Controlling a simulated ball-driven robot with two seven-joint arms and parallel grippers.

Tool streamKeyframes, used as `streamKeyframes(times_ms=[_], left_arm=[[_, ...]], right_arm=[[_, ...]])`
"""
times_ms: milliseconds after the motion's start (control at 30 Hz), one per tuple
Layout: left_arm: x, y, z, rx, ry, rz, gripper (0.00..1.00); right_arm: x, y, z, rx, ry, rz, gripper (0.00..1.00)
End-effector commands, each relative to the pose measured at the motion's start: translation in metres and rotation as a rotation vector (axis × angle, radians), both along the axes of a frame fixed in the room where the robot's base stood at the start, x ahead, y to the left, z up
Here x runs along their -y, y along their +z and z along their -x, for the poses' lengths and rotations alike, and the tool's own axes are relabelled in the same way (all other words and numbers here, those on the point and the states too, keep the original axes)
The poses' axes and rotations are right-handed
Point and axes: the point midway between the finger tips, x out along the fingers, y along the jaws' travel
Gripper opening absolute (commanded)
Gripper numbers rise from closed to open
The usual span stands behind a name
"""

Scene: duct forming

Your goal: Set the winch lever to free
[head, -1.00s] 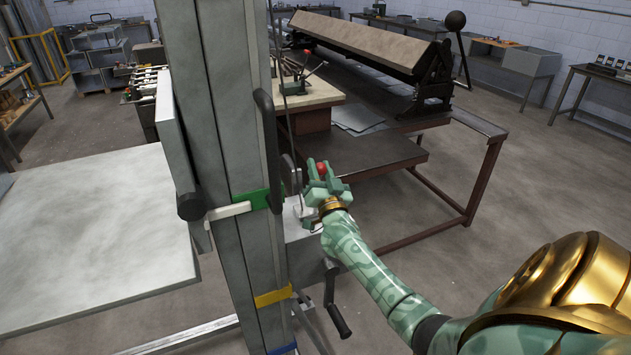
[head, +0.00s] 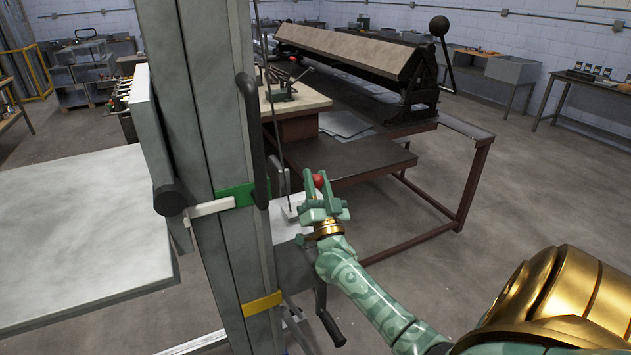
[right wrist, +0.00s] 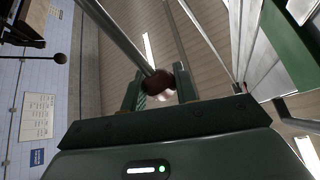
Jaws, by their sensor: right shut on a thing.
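The winch lever ends in a red ball knob (head: 318,181), held between the fingers of my right gripper (head: 320,192) in the head view. In the right wrist view the dark red knob (right wrist: 158,84) sits between the two fingertips, with the grey lever rod (right wrist: 125,40) running up and left from it. My right gripper is shut on the knob, just right of the winch mast (head: 215,130). The lever's lower end and pivot are hidden. My left gripper is not in view.
A grey platform (head: 80,230) spreads left of the mast. Behind stands a brown-framed bench (head: 360,158) with a long brake machine (head: 355,60). Open floor (head: 540,190) lies to the right.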

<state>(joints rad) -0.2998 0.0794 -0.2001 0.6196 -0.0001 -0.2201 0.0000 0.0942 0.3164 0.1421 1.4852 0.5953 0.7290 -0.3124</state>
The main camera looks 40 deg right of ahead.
Motion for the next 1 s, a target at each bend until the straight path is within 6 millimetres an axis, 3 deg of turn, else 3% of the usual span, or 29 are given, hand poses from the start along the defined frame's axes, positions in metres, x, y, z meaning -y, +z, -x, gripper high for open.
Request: streamKeyframes(times_ms=[133,167,200,233,500,667,1000], left_arm=[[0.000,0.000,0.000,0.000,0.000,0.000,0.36],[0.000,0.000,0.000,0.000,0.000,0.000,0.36],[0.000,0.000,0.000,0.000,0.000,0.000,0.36],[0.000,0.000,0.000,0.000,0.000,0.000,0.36],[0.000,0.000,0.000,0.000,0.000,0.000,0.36],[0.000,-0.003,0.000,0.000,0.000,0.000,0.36],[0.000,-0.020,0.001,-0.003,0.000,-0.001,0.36]], right_arm=[[-0.001,-0.005,0.000,-0.011,0.000,0.000,0.00],[-0.001,-0.005,0.000,-0.012,0.000,-0.001,0.35],[-0.001,-0.005,0.000,-0.012,0.000,-0.001,0.47],[-0.001,-0.005,0.000,-0.011,0.000,0.000,0.50],[-0.001,-0.003,0.000,-0.005,0.000,0.000,0.50],[-0.006,-0.012,0.011,-0.007,0.000,-0.003,0.50],[-0.041,-0.063,0.076,-0.010,0.000,-0.003,0.50]])
